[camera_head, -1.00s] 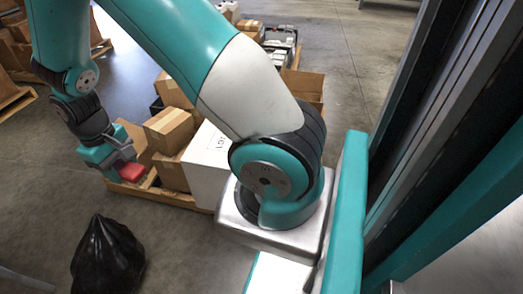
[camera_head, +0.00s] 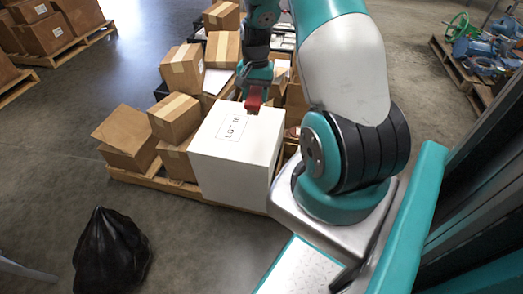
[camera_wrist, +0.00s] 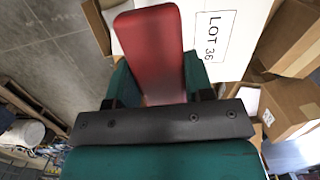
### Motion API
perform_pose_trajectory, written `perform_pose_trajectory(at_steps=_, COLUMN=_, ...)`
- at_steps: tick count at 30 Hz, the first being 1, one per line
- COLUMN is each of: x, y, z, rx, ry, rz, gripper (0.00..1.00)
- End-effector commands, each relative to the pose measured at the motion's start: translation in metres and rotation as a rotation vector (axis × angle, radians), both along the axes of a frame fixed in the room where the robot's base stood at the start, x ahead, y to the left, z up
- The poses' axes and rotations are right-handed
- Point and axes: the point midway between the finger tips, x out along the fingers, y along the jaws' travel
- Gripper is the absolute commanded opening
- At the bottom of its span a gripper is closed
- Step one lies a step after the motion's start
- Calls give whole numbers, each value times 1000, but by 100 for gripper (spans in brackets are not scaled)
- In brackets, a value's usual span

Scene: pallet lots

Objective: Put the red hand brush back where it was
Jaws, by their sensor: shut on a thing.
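The red hand brush is held in my gripper (camera_head: 257,86); its red body (camera_head: 254,101) shows below the jaws in the head view. In the wrist view the brush (camera_wrist: 150,50) sticks out from between the green fingers. My gripper is shut on it, above or just behind the top of a white box (camera_head: 236,135) labelled LOT 36. I cannot tell whether the brush touches the box. The box label (camera_wrist: 213,37) lies right beside the brush in the wrist view. The brush's bristles cannot be made out.
Several cardboard boxes (camera_head: 172,118) are stacked left of the white box on a wooden pallet (camera_head: 150,182). A black bag (camera_head: 110,252) stands on the floor at lower left. Another pallet (camera_head: 462,72) with blue parts is at upper right. Open floor lies between.

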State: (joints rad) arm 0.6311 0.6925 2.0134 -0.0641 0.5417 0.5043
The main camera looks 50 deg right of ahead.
Motion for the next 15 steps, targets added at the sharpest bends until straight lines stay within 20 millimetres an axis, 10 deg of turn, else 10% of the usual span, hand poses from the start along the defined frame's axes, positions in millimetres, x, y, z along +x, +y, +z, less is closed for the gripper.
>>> perform_pose_trajectory(at_steps=15, x=-9, y=-14, z=-115, rx=3, ry=4, rz=-74, gripper=29)
